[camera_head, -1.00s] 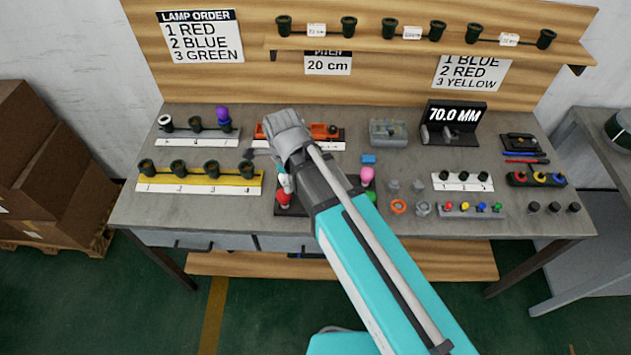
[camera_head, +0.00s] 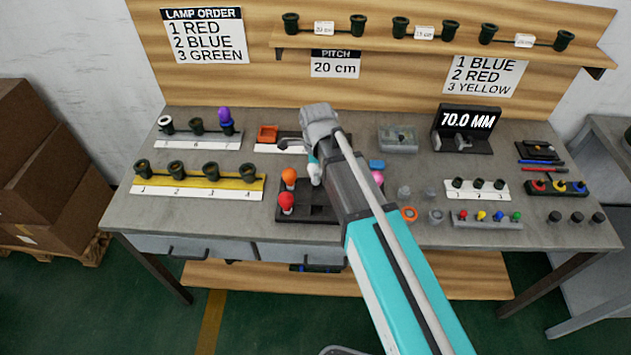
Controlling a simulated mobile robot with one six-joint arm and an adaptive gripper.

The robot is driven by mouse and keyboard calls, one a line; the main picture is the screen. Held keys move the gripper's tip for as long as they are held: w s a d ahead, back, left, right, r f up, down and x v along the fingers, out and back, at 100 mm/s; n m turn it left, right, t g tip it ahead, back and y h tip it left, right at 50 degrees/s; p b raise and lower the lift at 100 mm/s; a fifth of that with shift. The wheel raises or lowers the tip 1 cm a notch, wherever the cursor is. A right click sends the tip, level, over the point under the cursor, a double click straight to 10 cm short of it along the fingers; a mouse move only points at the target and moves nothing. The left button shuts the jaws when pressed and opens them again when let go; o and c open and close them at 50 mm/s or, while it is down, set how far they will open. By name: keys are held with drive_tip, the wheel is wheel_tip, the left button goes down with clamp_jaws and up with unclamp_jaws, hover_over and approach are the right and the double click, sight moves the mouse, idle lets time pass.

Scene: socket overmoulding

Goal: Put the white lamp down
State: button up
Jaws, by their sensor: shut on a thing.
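My gripper (camera_head: 313,167) is low over the left part of the dark lamp tray (camera_head: 318,213), mostly hidden by my own wrist and forearm. A small pale shape at its lower end looks like the white lamp (camera_head: 315,176), held in the shut jaws. It is just right of an orange lamp (camera_head: 289,176) in the tray. A red lamp (camera_head: 286,201) stands in front of the orange one. Whether the white lamp touches the tray cannot be told. My forearm covers the tray's right part.
A pink lamp (camera_head: 377,177) shows just right of my arm. A grey box (camera_head: 398,138) and a display stand (camera_head: 465,130) are at the back right.

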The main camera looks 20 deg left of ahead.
drive_tip(key=shift+w+f, duration=0.2)
drive_tip(key=shift+f, duration=0.05)
drive_tip(key=shift+w+d+f+b, duration=0.15)
drive_tip(key=shift+w+f+b, duration=0.35)
drive_tip(key=shift+f+b, duration=0.25)
drive_tip(key=shift+s+f+b, duration=0.1)
drive_tip(key=shift+f+b, duration=1.15)
drive_tip(key=shift+b, duration=0.1)
drive_tip(key=shift+f, duration=0.15)
drive_tip(key=o, duration=1.2)
wheel_tip(320, 180, up, 12)
drive_tip(key=p, duration=1.2)
drive_tip(key=shift+r, duration=0.2)
drive_tip(key=shift+d, duration=0.15)
